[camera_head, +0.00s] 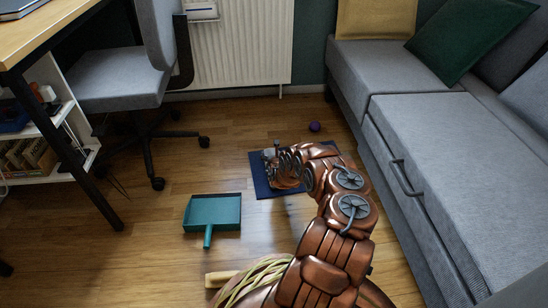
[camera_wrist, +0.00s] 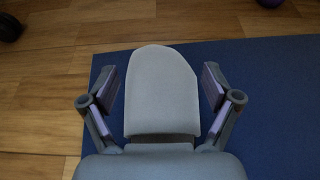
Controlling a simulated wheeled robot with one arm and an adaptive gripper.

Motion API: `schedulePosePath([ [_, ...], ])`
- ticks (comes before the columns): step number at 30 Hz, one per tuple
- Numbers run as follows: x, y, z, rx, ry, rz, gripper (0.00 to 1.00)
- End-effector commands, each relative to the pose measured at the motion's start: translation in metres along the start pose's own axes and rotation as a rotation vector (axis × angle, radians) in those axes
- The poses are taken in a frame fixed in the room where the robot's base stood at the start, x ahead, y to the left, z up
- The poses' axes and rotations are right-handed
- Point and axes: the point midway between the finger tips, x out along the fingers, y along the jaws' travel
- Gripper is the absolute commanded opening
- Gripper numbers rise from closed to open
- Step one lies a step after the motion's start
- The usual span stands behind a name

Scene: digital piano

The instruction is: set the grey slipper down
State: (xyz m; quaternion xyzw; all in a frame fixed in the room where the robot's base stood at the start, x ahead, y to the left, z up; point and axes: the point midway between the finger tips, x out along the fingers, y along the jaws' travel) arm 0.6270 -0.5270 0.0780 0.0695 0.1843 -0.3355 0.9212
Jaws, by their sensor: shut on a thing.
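The grey slipper (camera_wrist: 160,90) shows in the wrist view, lying lengthwise between the two fingers of my gripper (camera_wrist: 160,78), its rounded end pointing away from the palm. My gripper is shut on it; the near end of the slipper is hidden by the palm. Below it is a dark blue mat (camera_wrist: 270,75), with wood floor to the left. In the head view my gripper (camera_head: 271,160) is over the left part of the blue mat (camera_head: 260,186); my arm hides the mat's right side. The slipper is hard to make out there.
A teal dustpan (camera_head: 212,211) lies on the floor, front left of the mat. A purple ball (camera_head: 314,127) lies behind the mat. A wheeled chair (camera_head: 115,80) stands at the left, a grey sofa (camera_head: 450,140) at the right.

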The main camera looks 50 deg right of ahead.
Motion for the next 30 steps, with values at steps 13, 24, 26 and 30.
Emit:
schedulePosePath([
  [13,0.0012,-0.0005,-0.001,-0.001,-0.002,-0.001,0.97],
  [24,0.001,-0.0005,-0.001,-0.001,-0.002,-0.001,1.0],
  [26,0.0007,-0.0004,-0.0003,-0.001,-0.002,-0.001,1.0],
  [30,-0.0072,-0.0008,0.002,-0.002,0.0,-0.001,1.0],
])
